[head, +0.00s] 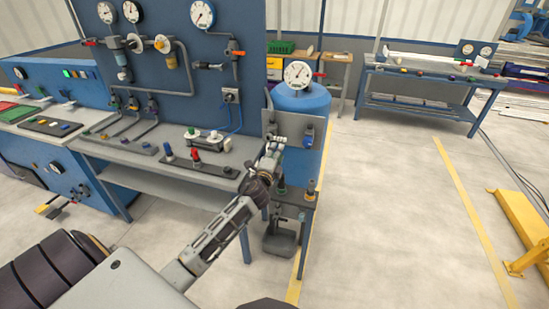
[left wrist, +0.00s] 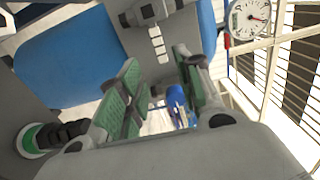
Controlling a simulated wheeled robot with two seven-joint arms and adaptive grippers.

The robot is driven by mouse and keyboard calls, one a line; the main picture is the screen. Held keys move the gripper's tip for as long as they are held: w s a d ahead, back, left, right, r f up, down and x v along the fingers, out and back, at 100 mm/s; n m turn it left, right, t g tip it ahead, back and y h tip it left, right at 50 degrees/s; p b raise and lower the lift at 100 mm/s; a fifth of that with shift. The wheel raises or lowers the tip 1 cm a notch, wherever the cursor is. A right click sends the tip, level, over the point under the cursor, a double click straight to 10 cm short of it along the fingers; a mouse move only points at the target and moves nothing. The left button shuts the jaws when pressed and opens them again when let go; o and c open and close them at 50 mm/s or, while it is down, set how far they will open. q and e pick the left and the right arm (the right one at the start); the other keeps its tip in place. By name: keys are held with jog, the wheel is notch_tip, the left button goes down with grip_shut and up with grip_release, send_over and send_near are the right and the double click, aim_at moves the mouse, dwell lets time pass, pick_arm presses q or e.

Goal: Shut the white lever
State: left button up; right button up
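My left gripper (head: 273,150) reaches from the lower left to a grey panel in front of a blue tank (head: 303,102). In the left wrist view its two green-padded fingers (left wrist: 155,92) are apart, with nothing held between them. A white segmented piece (left wrist: 158,45), which looks like the white lever, sticks out from a dark grey valve body (left wrist: 150,11) just beyond the fingertips. I cannot tell whether they touch. A white piece (head: 281,139) also shows beside the gripper in the head view, partly hidden. My right gripper is not in view.
A gauge (head: 298,73) tops the tank. A grey bench (head: 165,160) with fittings and a blue gauge board (head: 200,110) stand to the left.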

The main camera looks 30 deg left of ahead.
pick_arm(q)
jog(key=shift+v, duration=1.1)
